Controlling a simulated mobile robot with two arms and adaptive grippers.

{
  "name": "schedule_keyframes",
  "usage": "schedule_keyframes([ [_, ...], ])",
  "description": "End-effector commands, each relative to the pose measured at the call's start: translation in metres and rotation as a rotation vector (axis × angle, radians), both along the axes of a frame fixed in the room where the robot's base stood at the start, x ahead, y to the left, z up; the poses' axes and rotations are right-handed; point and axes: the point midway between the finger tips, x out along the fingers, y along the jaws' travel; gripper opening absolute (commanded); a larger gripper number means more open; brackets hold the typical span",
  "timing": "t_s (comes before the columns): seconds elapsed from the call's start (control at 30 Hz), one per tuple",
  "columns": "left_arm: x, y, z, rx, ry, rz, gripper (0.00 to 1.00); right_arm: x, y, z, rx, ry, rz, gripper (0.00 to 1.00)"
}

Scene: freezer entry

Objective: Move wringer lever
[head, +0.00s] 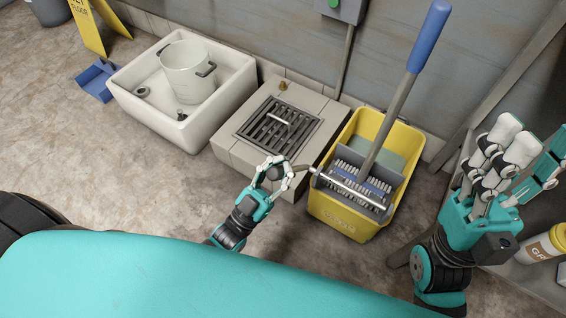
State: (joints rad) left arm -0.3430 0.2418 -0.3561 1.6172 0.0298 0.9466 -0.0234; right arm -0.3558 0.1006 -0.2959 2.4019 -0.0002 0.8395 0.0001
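The yellow mop bucket (340,217) stands on the floor right of centre, with a grey wringer (400,185) across its top. A short lever (302,168) with a dark end sticks out from the wringer's left side. A silver bar crosses the wringer's front. My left gripper (275,171) is at the lever's outer end, its white fingers curled around the dark end. The fingers partly hide it. A grey pole with a blue grip (430,35) rises tilted from the wringer. My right gripper (515,150) is open and empty, right of the bucket.
A raised drain block with a dark grate (278,126) stands left of the bucket. A white basin (140,103) holding a pot (187,72) is farther left. A yellow floor sign (88,28) stands at the back left. A bottle (543,243) sits on a low shelf at right.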

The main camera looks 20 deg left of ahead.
Motion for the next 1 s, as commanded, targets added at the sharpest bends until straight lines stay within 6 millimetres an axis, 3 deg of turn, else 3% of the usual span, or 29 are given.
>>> schedule_keyframes([
  [0.03,0.001,0.003,-0.001,0.0,0.003,0.007,0.0,0.0,0.0,0.0,0.0,0.0,0.0,0.4],
  [0.43,0.001,0.001,0.0,0.0,0.002,0.002,0.53,0.0,0.0,0.0,-0.001,0.002,0.0,0.4],
  [0.77,-0.003,0.002,-0.003,-0.001,0.002,0.0,0.53,0.0,0.0,0.0,0.001,0.0,0.0,0.4],
  [1.0,-0.031,0.016,-0.025,0.001,0.007,0.001,0.53,0.0,0.0,0.0,0.0,0.001,0.0,0.4],
])
